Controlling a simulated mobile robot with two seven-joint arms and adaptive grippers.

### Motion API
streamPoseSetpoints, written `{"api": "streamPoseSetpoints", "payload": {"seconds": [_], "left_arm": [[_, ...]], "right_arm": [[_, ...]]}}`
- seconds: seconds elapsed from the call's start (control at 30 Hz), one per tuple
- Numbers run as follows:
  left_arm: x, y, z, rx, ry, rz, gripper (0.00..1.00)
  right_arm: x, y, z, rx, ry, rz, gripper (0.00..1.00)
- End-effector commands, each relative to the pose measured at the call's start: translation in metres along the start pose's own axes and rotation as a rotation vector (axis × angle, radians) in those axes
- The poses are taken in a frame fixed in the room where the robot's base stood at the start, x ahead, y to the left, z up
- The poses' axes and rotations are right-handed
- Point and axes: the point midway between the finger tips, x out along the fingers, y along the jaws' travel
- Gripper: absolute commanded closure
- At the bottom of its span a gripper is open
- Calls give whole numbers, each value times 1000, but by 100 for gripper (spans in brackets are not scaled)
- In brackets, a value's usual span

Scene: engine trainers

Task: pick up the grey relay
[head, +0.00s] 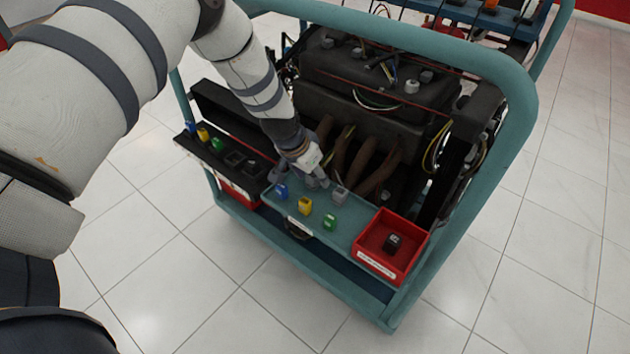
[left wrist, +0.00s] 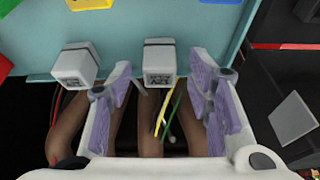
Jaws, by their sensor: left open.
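Two grey relays stand at the engine-side edge of the teal shelf (head: 281,212). One grey relay (head: 340,194) is clear of the gripper in the head view and shows at left in the left wrist view (left wrist: 75,66). The other grey relay (left wrist: 159,64) is straight ahead between the fingertips in the left wrist view; in the head view the gripper partly hides it. My left gripper (head: 316,173) is open and empty, close to this relay, with its pads on either side of the view (left wrist: 161,82). My right gripper is not in view.
Blue (head: 281,191), yellow (head: 305,206) and green (head: 330,223) relays stand along the shelf's front. A red bin (head: 366,263) holds a dark relay (head: 392,243). A black tray (head: 262,170) with more relays is at left. Engine pipes (head: 357,165) lie close behind the gripper.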

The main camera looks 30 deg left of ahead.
Motion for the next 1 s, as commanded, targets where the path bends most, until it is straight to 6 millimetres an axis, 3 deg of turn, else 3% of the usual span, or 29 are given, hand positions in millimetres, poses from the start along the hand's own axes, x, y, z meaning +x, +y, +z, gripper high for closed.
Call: {"api": "streamPoseSetpoints", "payload": {"seconds": [0.07,0.27,0.5,0.83,1.0], "left_arm": [[11,0,2,-1,-4,1,53],[9,0,0,0,1,1,53],[9,0,0,0,1,0,100],[7,0,-1,0,2,0,100],[-14,0,-12,2,8,-1,100]], "right_arm": [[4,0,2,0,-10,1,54],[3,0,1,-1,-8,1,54],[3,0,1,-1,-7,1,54],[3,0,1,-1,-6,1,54],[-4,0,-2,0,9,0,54]]}}
